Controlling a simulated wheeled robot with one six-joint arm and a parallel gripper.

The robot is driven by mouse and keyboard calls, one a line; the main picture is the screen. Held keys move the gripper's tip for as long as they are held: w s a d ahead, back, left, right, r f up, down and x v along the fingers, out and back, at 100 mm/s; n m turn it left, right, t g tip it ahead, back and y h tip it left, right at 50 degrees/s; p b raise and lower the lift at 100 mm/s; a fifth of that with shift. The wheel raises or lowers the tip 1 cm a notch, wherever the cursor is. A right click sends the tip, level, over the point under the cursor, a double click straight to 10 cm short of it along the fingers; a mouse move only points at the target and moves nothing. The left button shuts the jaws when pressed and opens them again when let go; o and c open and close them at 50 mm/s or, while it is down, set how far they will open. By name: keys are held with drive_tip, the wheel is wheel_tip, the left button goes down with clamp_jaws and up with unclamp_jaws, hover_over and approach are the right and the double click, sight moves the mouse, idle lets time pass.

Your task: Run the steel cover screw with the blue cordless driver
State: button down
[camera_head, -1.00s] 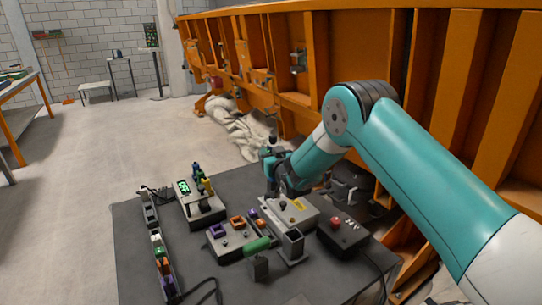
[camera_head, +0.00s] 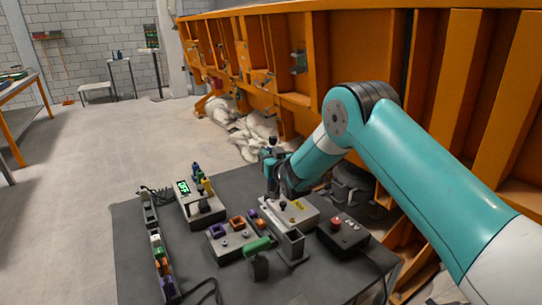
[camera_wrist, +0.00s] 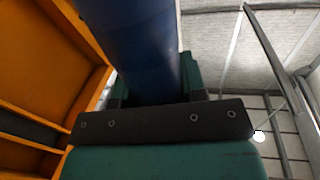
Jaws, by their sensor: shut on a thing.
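The blue cordless driver (camera_wrist: 148,40) fills the upper middle of the wrist view as a dark blue cylinder. My gripper (camera_wrist: 155,88) is shut on it, with teal fingers on either side. The driver's upper end (camera_head: 272,142) rises above the gripper there. The driver's tip and the steel cover screw cannot be made out, so I cannot tell whether they touch.
The dark table (camera_head: 130,240) also holds a box with a red button (camera_head: 343,228), a green-handled tool (camera_head: 257,245), a box with a green display (camera_head: 184,188) and a narrow rack (camera_head: 158,262). The orange ribbed frame (camera_head: 365,45) stands behind. Open floor lies left.

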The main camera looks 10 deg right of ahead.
drive_tip(key=shift+s+f+b, duration=0.15)
drive_tip(key=shift+f+b, duration=0.25)
drive_tip(key=shift+b, duration=0.25)
idle(0.8)
drive_tip(key=shift+r+b, duration=0.35)
drive_tip(key=shift+b, duration=0.3)
idle(1.6)
drive_tip(key=shift+r, duration=0.15)
